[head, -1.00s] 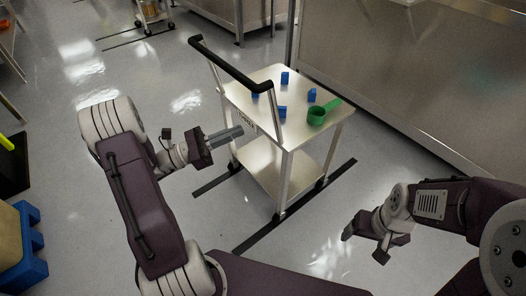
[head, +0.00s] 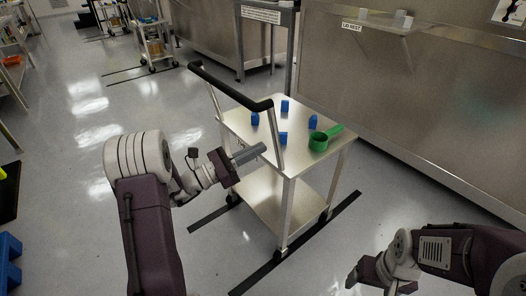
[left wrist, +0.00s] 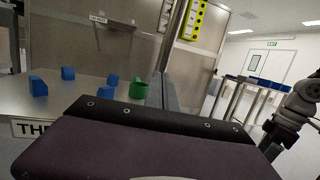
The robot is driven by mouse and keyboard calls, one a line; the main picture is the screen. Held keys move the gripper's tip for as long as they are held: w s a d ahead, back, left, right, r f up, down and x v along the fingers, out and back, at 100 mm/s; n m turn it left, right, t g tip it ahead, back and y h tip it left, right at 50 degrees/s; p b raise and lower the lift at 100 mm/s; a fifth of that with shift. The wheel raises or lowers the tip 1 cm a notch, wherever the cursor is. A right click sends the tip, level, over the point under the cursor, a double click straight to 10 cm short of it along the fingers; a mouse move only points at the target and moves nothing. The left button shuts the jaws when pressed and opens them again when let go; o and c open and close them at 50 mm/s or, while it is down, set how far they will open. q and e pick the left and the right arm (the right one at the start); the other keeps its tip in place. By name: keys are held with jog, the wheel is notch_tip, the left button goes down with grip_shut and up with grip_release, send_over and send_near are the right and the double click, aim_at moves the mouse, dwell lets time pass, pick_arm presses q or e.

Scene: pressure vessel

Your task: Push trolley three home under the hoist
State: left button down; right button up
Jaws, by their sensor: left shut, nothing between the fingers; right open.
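Trolley three is a steel trolley (head: 243,118) with a black push handle (head: 229,88); it stands upright in the middle of the head view. Several blue blocks (head: 284,138) and a green scoop (head: 318,140) are on its top. In the left wrist view, part of its label (left wrist: 30,129) shows on the near edge. My left gripper (head: 261,149) is shut and empty, its tips close to the handle's right upright; contact cannot be told. My right gripper (head: 354,279) is open at lower right, apart from the trolley. I cannot make out the hoist.
Black floor lines (head: 318,230) run along both sides of the trolley's base. A long steel wall (head: 400,110) with a "LID REST" shelf (head: 375,28) stands to the right. Another trolley (head: 152,40) stands far back left. The floor left of the trolley is clear.

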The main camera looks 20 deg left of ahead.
pick_arm(q)
jog(key=shift+x, duration=1.1)
pick_arm(e)
jog(key=shift+f, duration=0.45)
pick_arm(q)
jog(key=shift+w+d, duration=0.1)
pick_arm(e)
jog(key=shift+r, duration=0.1)
